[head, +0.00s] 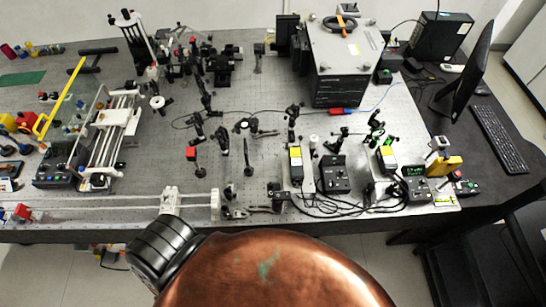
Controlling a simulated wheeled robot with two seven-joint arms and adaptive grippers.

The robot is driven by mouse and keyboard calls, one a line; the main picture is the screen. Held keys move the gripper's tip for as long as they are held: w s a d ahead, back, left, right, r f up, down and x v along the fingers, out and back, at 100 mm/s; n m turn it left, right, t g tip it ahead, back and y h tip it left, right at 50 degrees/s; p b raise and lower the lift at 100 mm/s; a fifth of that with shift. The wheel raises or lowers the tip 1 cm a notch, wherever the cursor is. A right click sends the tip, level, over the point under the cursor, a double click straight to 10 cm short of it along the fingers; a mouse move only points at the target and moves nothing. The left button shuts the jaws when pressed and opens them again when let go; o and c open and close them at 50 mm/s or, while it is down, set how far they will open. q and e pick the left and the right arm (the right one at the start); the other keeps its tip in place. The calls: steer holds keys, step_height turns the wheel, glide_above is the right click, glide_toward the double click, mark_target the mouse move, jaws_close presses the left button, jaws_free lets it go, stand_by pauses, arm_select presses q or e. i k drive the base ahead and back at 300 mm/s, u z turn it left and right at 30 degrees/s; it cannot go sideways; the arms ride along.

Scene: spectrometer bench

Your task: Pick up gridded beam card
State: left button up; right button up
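I cannot pick out a gridded beam card with certainty in the head view. A flat green sheet (22,78) lies at the far left of the bench, but no grid shows on it at this size. Small coloured items crowd the left edge, too small to tell apart. Neither of my grippers is in view. A copper-coloured dome and a black ribbed part fill the bottom middle and hide what lies behind them.
The perforated optical bench (250,185) carries several posts and mounts. A large grey instrument (345,55) stands at the back. A railed stage (108,138) stands left, a yellow bar (62,97) beside it. A monitor (468,72) and keyboard (499,138) are right. Cables lie along the front.

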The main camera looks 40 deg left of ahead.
mark_target(248, 172)
steer(key=k, duration=0.8)
steer(key=u, duration=1.05)
steer(key=i, duration=0.35)
